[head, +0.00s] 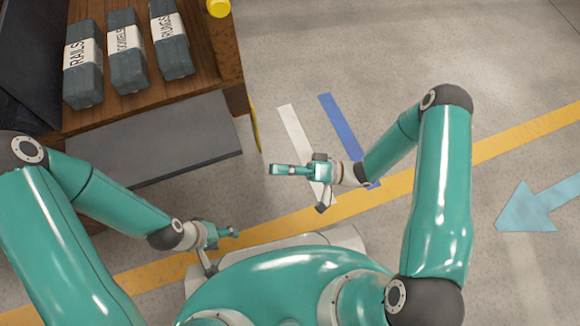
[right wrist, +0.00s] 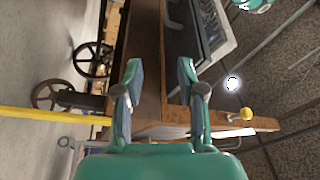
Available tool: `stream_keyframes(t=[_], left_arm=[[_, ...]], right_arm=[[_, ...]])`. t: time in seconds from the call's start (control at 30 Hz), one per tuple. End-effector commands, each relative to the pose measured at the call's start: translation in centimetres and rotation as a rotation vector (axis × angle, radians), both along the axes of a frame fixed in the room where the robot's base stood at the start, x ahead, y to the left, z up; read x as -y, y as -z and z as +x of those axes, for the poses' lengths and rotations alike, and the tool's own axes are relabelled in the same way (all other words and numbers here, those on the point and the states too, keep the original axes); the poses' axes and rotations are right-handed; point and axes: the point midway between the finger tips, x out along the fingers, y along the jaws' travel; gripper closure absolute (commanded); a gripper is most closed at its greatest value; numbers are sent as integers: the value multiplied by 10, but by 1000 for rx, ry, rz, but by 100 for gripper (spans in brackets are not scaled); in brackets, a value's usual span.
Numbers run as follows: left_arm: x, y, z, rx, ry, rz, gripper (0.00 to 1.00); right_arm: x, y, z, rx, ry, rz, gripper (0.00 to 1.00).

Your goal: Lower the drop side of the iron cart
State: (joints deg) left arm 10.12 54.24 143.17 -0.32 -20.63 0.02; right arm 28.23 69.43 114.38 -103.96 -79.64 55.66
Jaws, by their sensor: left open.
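A wooden-topped bench or cart (head: 205,95) stands at upper left in the head view. A flat dark grey panel (head: 160,148) lies along its near edge; I cannot tell whether this is the drop side, or its exact tilt. Dark spoked wheels (right wrist: 92,60) show at left in the right wrist view. My right gripper (head: 276,170) is right of the panel, apart from it. In the right wrist view its fingers (right wrist: 159,72) stand apart with nothing between them. My left gripper (head: 232,233) is open, below and right of the panel, apart from it.
Grey boxes labelled RAILS (head: 82,62), DOWELS (head: 127,50) and RUNGS (head: 171,40) stand on the wood. A yellow knob-like part (head: 218,8) is at its far right. Open floor with a yellow line (head: 525,136) and blue arrow (head: 535,208) lies to the right.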

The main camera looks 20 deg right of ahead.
Motion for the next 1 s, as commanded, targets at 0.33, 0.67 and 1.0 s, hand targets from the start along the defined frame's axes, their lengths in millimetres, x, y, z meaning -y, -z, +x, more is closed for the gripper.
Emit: stream_keyframes(t=[0.33, 0.67, 1.0], left_arm=[[0, 0, 0, 0, 0, 0, 39], [0, 0, 0, 0, 0, 0, 39], [0, -5, 0, 0, 0, 0, 39]], right_arm=[[21, 8, -2, 0, 1, 0, 61], [24, 9, -2, 0, 0, 0, 61], [19, 8, 9, -3, 55, -49, 99]])
